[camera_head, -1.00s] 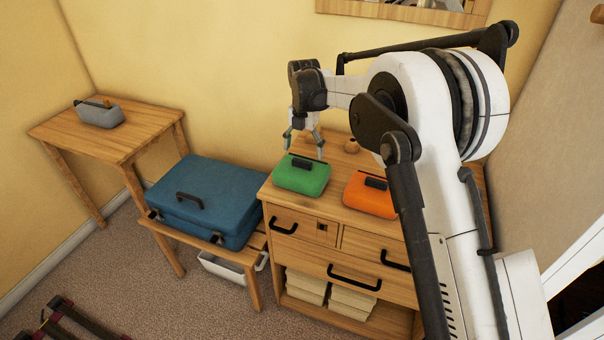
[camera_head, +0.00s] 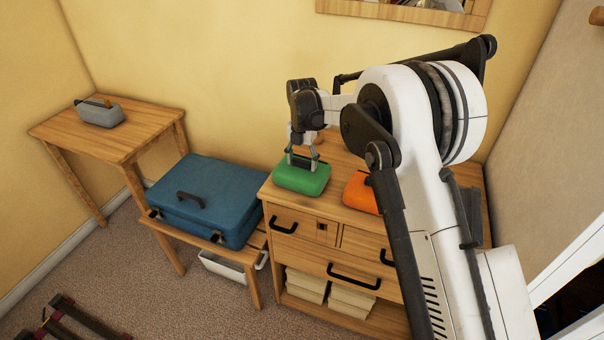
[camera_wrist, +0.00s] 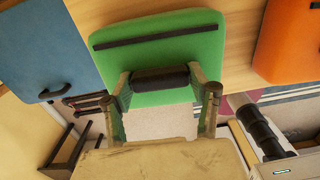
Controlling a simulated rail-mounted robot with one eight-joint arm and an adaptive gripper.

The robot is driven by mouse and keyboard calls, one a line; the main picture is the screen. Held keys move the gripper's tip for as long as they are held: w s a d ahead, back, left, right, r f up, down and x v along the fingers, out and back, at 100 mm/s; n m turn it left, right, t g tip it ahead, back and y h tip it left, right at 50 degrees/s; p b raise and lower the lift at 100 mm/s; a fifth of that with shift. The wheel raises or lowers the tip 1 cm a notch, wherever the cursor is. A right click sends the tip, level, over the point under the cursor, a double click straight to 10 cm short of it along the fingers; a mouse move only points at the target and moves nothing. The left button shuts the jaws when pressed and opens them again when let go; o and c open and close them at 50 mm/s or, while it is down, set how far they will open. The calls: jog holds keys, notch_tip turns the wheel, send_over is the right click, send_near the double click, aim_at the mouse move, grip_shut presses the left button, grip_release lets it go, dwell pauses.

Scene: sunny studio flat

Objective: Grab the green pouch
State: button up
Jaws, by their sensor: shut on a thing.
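The green pouch (camera_head: 301,179) lies on top of the wooden dresser (camera_head: 283,200), near its left front corner. In the wrist view the pouch (camera_wrist: 160,62) has a dark strip along its top and a dark handle (camera_wrist: 160,80). My gripper (camera_head: 303,166) is directly above the pouch, pointing down, with its fingers at the handle. In the wrist view my gripper (camera_wrist: 161,84) has one finger at each end of the handle and is shut on it. The pouch appears to rest on the dresser top.
An orange pouch (camera_head: 359,193) lies to the right on the dresser, partly hidden by my arm. A blue suitcase (camera_head: 205,200) lies on a low bench at left. A grey pouch (camera_head: 100,114) sits on a side table (camera_head: 126,146). The wall stands close behind.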

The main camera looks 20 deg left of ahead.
grip_shut()
jog(key=shift+r, duration=0.15)
